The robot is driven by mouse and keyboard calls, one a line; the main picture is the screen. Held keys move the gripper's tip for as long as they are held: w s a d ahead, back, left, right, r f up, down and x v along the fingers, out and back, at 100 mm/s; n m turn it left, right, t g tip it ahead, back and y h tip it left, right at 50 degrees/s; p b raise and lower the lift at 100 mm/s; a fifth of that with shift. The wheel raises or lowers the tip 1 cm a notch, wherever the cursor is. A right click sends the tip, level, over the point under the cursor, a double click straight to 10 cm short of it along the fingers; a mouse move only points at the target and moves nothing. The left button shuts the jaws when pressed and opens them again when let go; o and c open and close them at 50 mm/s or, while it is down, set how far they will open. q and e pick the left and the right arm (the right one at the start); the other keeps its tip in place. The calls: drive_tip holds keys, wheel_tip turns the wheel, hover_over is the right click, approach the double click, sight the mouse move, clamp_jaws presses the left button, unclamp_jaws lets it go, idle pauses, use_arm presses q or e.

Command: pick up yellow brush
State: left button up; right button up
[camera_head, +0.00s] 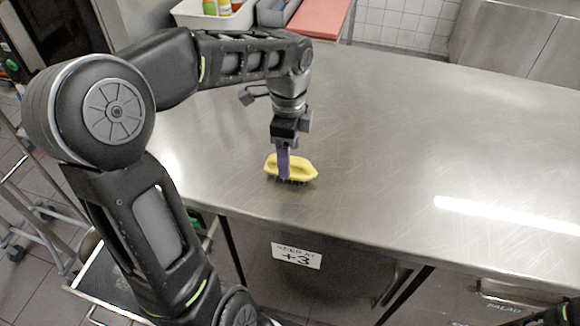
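The yellow brush (302,169) has dark bristles facing down and is at the steel counter (400,130), near its front edge. My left gripper (284,165) points straight down at the brush. A purple finger crosses the near side of the brush's left half. The other finger is hidden, so I cannot tell whether the gripper is open around the brush or shut on it. The bristles appear to be at the counter top. My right gripper is not in view; only a dark piece of my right arm shows in the bottom right corner.
A white bin with bottles (212,18) and a red board (320,17) are beyond the counter's back left edge. The counter right of the brush is clear. Cabinet doors with a "+3" label (297,256) are below the front edge. A metal rack stands at left.

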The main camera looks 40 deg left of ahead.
use_arm(q)
drive_tip(key=shift+f+p, duration=0.5)
drive_tip(key=shift+f, duration=2.1)
drive_tip(key=shift+s, duration=0.1)
clamp_jaws()
wheel_tip(320, 180, up, 10)
drive_tip(key=shift+r+b, duration=0.1)
drive_tip(key=shift+b, duration=0.3)
